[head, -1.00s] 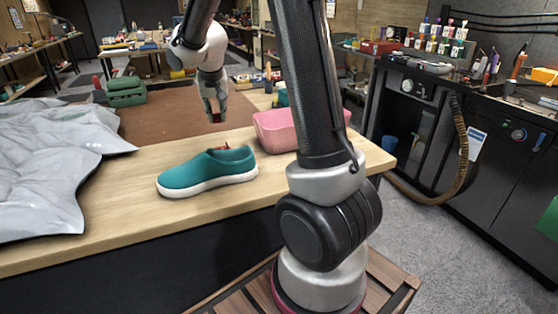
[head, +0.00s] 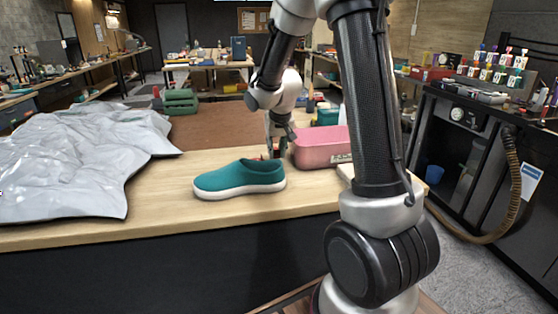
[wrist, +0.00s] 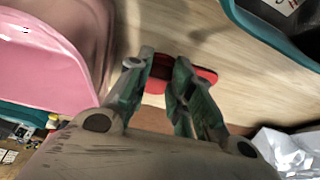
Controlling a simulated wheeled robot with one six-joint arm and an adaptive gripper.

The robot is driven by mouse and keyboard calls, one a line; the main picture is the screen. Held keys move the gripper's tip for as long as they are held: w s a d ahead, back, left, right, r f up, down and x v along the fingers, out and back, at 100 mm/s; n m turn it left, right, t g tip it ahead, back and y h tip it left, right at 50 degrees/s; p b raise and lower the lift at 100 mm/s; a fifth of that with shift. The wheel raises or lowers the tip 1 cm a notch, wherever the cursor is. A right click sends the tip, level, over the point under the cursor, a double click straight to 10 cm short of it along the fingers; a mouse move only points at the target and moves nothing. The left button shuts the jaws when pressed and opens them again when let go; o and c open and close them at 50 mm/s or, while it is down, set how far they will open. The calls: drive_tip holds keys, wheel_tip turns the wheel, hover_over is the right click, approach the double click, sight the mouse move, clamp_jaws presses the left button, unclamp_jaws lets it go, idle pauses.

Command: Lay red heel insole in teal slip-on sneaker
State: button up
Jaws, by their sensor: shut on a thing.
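The teal slip-on sneaker (head: 240,180) with a white sole stands upright on the wooden table, its opening toward the right end. Part of a teal rim, likely the sneaker's, shows at the upper right of the wrist view (wrist: 245,22). My gripper (head: 276,152) is low behind the sneaker's heel end. In the wrist view, my gripper (wrist: 163,72) is shut on the red heel insole (wrist: 205,75), which sticks out on both sides of the fingers over the wood. The sneaker partly hides the insole in the head view.
A pink bin (head: 322,150) stands close to the right of my gripper and fills the left of the wrist view (wrist: 40,60). A crumpled grey sheet (head: 80,165) covers the table's left part. The table front (head: 150,225) is clear.

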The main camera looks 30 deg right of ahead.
sight(277, 156)
drive_tip(key=shift+f, duration=1.9)
drive_tip(key=shift+f, duration=0.1)
drive_tip(key=o, duration=0.8)
